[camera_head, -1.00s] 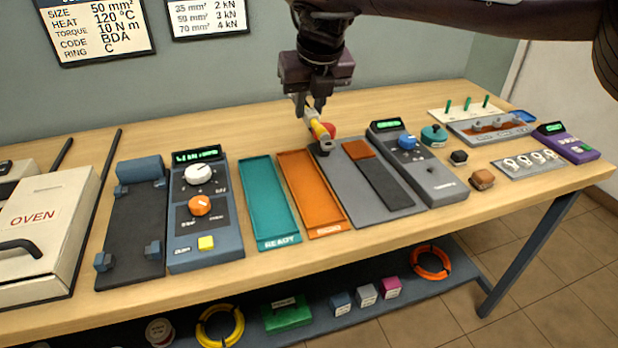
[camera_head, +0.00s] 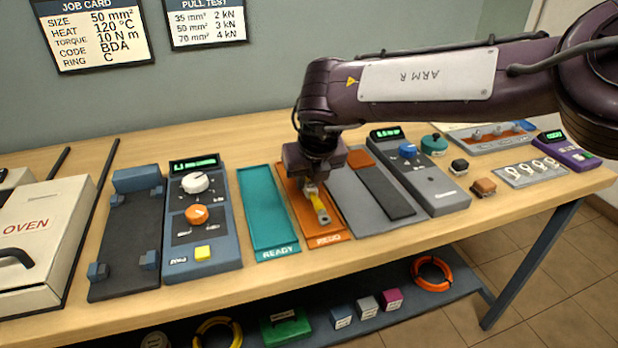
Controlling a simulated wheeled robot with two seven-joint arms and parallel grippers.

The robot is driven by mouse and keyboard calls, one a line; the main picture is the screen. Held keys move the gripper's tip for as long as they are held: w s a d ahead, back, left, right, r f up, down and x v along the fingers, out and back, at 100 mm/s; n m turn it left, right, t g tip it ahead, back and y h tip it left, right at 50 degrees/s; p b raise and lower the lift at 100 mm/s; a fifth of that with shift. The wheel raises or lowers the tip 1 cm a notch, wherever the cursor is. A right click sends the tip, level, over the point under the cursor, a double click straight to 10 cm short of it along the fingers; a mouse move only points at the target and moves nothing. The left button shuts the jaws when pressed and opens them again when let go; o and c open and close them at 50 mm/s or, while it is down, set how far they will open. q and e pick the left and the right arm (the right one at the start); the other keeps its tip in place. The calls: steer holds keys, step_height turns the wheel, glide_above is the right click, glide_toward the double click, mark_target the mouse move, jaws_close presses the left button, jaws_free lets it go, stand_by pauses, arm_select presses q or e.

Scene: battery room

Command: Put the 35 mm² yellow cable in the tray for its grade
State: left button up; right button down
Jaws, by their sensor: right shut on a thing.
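My right gripper (camera_head: 311,187) points down over the orange tray (camera_head: 331,239), whose front label looks like "REDO". It is shut on the short yellow cable (camera_head: 316,203), which has a grey metal lug at its near end. The cable lies lengthwise along the tray, low inside or just above it; I cannot tell whether it touches the floor. The teal tray (camera_head: 266,212), labelled "READY", is empty to the left. My left gripper is not in view.
A grey fixture plate (camera_head: 350,194) stands right of the orange tray. A blue-grey unit with knobs (camera_head: 203,238) stands left of the teal tray. A wall chart (camera_head: 206,22) lists pull values: 35 mm² 2 kN, 50 mm² 3 kN, 70 mm² 4 kN.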

steer(key=shift+r, duration=0.1)
steer(key=shift+f, duration=0.65)
steer(key=c, duration=1.3)
jaws_free()
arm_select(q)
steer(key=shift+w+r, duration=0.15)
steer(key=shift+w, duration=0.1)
arm_select(e)
steer(key=shift+o, duration=0.2)
